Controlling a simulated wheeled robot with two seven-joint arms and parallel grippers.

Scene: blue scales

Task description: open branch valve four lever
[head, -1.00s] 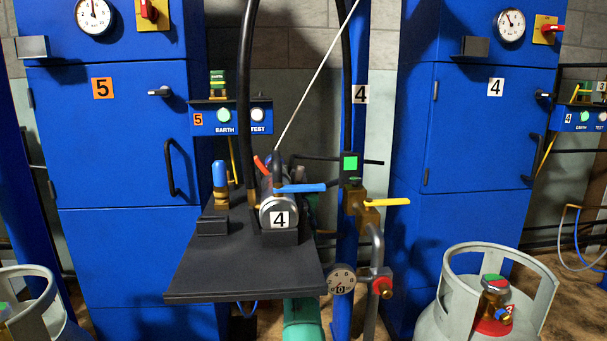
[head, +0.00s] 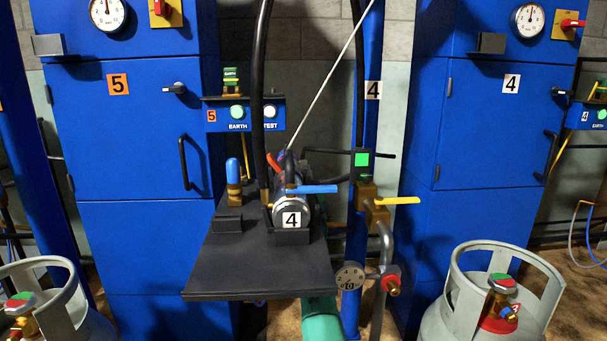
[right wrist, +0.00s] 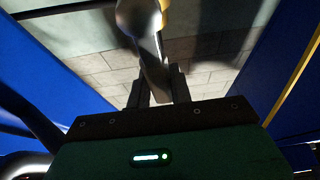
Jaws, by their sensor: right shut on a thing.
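A yellow lever (head: 397,200) sticks out to the right from a brass valve (head: 366,193) on the blue post marked 4. A blue lever (head: 316,189) lies level above a silver cylinder marked 4 (head: 291,206), with a red lever (head: 276,162) tilted behind it. My right gripper (right wrist: 153,82) shows clearly only in the right wrist view, its dark fingers shut on a silvery metal piece (right wrist: 146,40). Something yellow shows behind that piece. I cannot tell which fitting it belongs to. My left gripper is out of view.
A black shelf (head: 260,270) juts out below the cylinder. Blue cabinets marked 5 (head: 125,140) and 4 (head: 485,135) stand on either side. Gas bottles stand at the lower left and lower right (head: 462,300). A gauge (head: 350,276) and red knob (head: 391,278) sit below the valve.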

